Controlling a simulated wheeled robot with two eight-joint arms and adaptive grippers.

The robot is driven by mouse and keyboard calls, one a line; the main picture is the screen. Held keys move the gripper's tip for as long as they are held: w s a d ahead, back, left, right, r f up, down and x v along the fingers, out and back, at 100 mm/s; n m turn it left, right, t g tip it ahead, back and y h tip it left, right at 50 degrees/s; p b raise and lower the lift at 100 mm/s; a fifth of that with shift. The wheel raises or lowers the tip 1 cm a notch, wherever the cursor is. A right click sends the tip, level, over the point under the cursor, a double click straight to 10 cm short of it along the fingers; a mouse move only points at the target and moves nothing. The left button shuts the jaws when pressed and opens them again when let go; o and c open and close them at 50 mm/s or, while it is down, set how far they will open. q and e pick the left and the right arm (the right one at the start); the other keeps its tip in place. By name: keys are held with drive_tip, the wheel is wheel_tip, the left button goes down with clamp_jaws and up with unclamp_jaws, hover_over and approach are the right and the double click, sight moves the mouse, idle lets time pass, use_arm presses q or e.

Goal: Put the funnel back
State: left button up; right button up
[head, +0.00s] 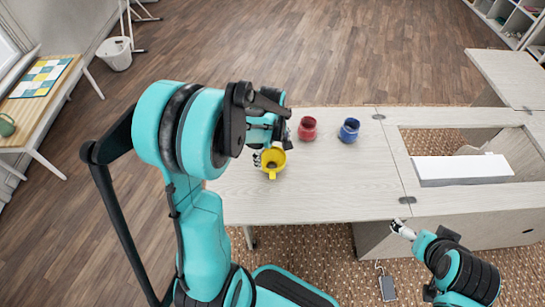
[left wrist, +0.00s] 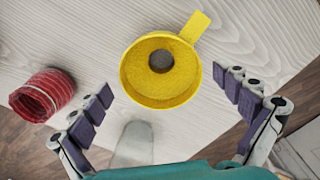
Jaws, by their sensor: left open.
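The yellow funnel (head: 272,168) sits on the pale wooden cabinet top, near its left end, with its wide mouth up and a tab handle at the rim. In the left wrist view the funnel (left wrist: 135,78) is in front of my left gripper (left wrist: 170,88). The dark finger pads are spread wide on either side of the funnel, apart from it. In the head view my left gripper (head: 270,147) is just behind the funnel and partly hidden by its arm. My right gripper (head: 402,229) is at the cabinet's front edge, far from the funnel; its finger state is unclear.
A red jar (head: 307,128) and a blue jar (head: 349,130) stand right of the funnel. The red one also shows in the left wrist view (left wrist: 42,95). A cabinet opening with a white block (head: 462,169) is farther right.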

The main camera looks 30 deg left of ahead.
use_arm(q)
wheel_tip(320, 180, up, 8)
drive_tip(key=p, duration=0.3)
drive_tip(key=s+d+r+m+t, duration=0.7)
drive_tip(key=s+d+m, duration=0.3)
drive_tip(key=m, duration=0.5)
drive_tip(key=shift+d+v, duration=0.2)
drive_tip(key=shift+v, duration=0.7)
drive_tip(key=shift+w, duration=0.1)
